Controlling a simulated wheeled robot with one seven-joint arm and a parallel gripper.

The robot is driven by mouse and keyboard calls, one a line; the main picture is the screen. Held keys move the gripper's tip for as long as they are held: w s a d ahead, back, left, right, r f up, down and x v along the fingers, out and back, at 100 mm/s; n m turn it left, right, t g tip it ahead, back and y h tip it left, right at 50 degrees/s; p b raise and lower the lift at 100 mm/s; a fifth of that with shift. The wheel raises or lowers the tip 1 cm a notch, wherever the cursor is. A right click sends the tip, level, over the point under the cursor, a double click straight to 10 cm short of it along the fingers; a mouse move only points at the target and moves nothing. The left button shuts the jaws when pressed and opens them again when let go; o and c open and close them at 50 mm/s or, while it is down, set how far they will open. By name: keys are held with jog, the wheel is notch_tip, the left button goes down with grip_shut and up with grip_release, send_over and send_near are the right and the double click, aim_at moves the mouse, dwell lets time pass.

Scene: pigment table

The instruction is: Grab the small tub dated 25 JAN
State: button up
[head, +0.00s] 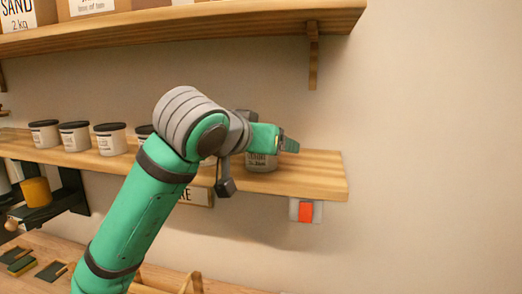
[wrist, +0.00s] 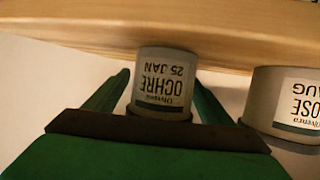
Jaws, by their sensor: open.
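The small grey tub labelled OCHRE 25 JAN (wrist: 163,84) shows upside down in the middle of the wrist view, against the wooden shelf. My gripper (wrist: 160,80) is open, with one green finger on each side of the tub. In the head view, my gripper (head: 288,144) is at the right part of the lower shelf. A pale tub (head: 262,164) stands just under it, partly covered; its label is too small to read surely.
Several dark-lidded tubs (head: 110,139) stand left on the lower shelf (head: 318,178). An upper shelf (head: 220,22) overhangs. A red-fronted switch (head: 306,211) is below.

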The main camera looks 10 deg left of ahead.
jog(key=c, duration=1.2)
jog(key=shift+a, duration=0.1)
jog(key=shift+r, duration=0.1)
